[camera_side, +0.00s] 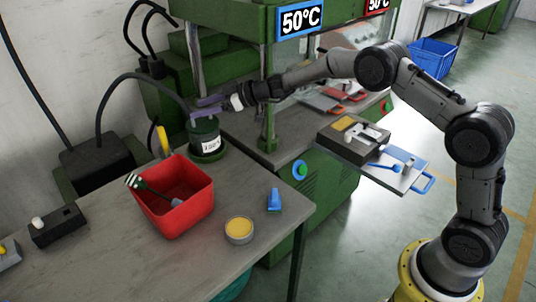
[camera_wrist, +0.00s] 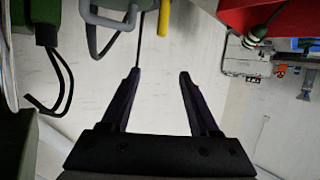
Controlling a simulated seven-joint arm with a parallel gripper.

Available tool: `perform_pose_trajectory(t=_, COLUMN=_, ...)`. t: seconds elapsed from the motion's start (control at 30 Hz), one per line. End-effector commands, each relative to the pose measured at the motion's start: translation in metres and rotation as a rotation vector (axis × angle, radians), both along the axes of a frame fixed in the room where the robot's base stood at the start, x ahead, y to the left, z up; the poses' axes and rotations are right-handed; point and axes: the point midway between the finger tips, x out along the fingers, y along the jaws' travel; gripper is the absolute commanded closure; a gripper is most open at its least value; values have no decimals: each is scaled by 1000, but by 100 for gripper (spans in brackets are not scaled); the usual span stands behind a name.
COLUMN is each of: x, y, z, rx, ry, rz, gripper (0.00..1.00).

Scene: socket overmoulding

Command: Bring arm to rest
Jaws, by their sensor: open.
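My gripper (camera_side: 198,107) is at the left end of my outstretched arm in the side view. Its dark purple fingers point left, level with the top of a dark green labelled pot (camera_side: 204,132), and overlap the pot's upper part in the picture. I cannot tell whether they touch it. In the wrist view my gripper (camera_wrist: 160,74) has its two fingers spread apart with nothing between them, against a pale wall.
A red bin (camera_side: 172,210) with a tool in it, a round tin (camera_side: 239,231) and a small blue object (camera_side: 274,199) are on the table (camera_side: 200,270). The green press (camera_side: 230,55) stands close behind my forearm. A tray (camera_side: 400,175) juts out at right.

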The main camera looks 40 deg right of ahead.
Motion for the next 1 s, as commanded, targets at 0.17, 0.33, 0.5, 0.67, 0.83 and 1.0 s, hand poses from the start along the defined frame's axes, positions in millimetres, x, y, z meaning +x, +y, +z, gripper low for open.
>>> perform_pose_trajectory(t=0.17, x=-24, y=11, z=112, rx=-52, ry=-149, rz=40, gripper=38)
perform_pose_trajectory(t=0.33, x=-101, y=25, z=197, rx=-154, ry=-193, rz=121, gripper=38)
perform_pose_trajectory(t=0.5, x=-204, y=30, z=235, rx=-226, ry=-115, rz=156, gripper=38)
perform_pose_trajectory(t=0.67, x=-304, y=20, z=228, rx=-287, ry=31, rz=117, gripper=38)
perform_pose_trajectory(t=0.83, x=-400, y=-10, z=186, rx=-337, ry=227, rz=-25, gripper=38)
perform_pose_trajectory(t=1.0, x=-468, y=-50, z=129, rx=-356, ry=427, rz=-247, gripper=38)
